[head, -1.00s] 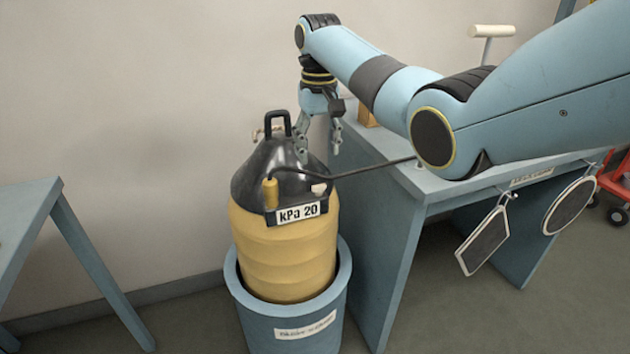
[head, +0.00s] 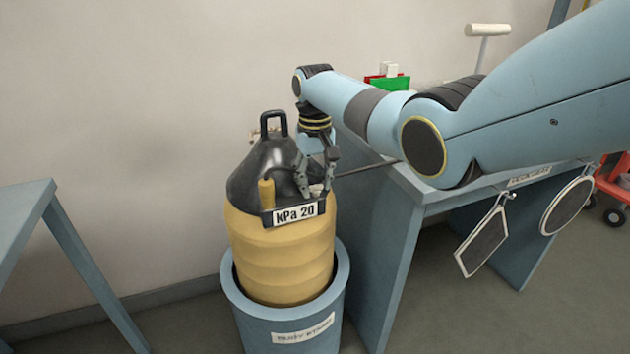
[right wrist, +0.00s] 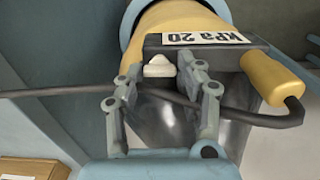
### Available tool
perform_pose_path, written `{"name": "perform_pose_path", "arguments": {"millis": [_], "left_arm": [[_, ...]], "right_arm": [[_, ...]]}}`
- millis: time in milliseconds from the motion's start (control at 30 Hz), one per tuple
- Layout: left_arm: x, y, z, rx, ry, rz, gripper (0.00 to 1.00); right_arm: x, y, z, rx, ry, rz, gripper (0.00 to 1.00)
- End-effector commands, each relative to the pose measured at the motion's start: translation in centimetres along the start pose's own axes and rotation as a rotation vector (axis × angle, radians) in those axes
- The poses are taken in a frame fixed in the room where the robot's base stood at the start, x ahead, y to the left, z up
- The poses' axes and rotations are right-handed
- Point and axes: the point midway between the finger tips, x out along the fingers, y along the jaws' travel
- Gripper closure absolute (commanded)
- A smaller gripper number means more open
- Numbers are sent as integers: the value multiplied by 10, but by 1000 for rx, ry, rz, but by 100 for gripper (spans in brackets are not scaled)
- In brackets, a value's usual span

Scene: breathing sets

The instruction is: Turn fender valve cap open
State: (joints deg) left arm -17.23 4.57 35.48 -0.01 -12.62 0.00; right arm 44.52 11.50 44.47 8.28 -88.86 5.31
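The fender (head: 282,250), yellow with a black top and a "kPa 20" label, stands upright in a blue round stand (head: 341,290). A small white valve cap (head: 316,189) sits on the black top just above the label; it also shows in the right wrist view (right wrist: 160,66). My right gripper (head: 317,190) points down at the cap. In the right wrist view its two fingers (right wrist: 155,80) are apart, on either side of the cap, with a gap visible. My left gripper is in neither view.
A yellow hose fitting (head: 267,192) stands left of the cap, with a dark hose (head: 365,169) running right. A blue table (head: 425,185) with hanging paddles (head: 482,242) is at the right. Another blue table (head: 22,215) is at the left.

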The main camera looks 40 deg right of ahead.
Motion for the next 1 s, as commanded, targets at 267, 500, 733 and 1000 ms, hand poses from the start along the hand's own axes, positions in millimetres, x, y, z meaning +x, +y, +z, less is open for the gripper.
{"name": "perform_pose_path", "arguments": {"millis": [267, 500, 733, 1000], "left_arm": [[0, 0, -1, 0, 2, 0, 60], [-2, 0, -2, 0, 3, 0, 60], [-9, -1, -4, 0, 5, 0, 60], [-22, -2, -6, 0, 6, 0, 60]], "right_arm": [[0, 0, 0, 0, 0, 0, 99], [0, 0, 0, -23, -1, 0, 99], [-2, 0, 0, -131, 0, 0, 99], [-3, -1, 0, -363, 0, 0, 99]]}}
